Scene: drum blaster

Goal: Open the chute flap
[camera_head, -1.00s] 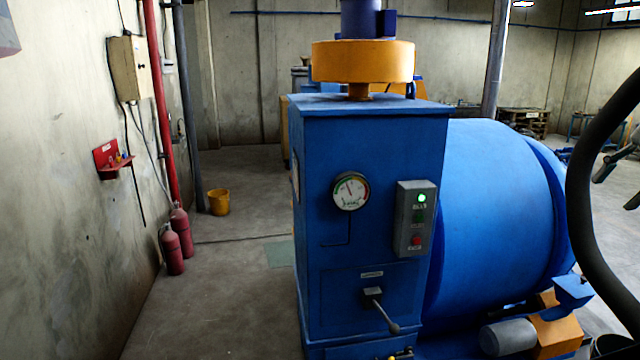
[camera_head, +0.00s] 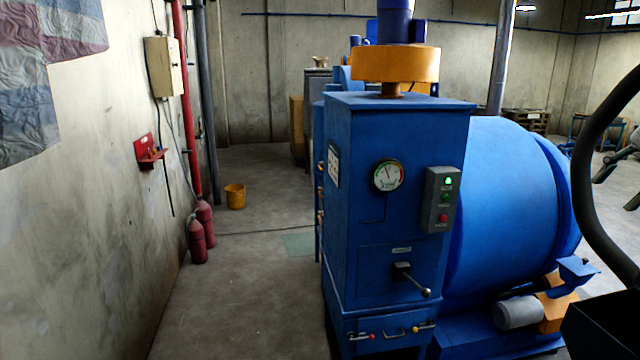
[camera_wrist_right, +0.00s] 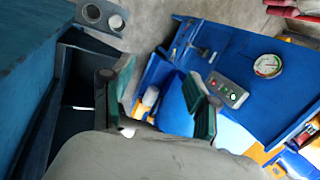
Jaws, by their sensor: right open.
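A blue cabinet (camera_head: 350,220) stands in the middle of the head view. The lever also shows in the right wrist view (camera_wrist_right: 204,52). My right gripper (camera_head: 612,192) is at the right edge, open, empty and apart from the cabinet. Its spread fingers show in the wrist view (camera_wrist_right: 163,78).
The cabinet carries a gauge (camera_head: 388,175) and a button box (camera_head: 442,199). A large blue drum (camera_head: 510,205) adjoins it on the right. A dark box (camera_head: 603,325) is at bottom right. Red cylinders (camera_head: 197,240) stand by the left wall; floor between is clear.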

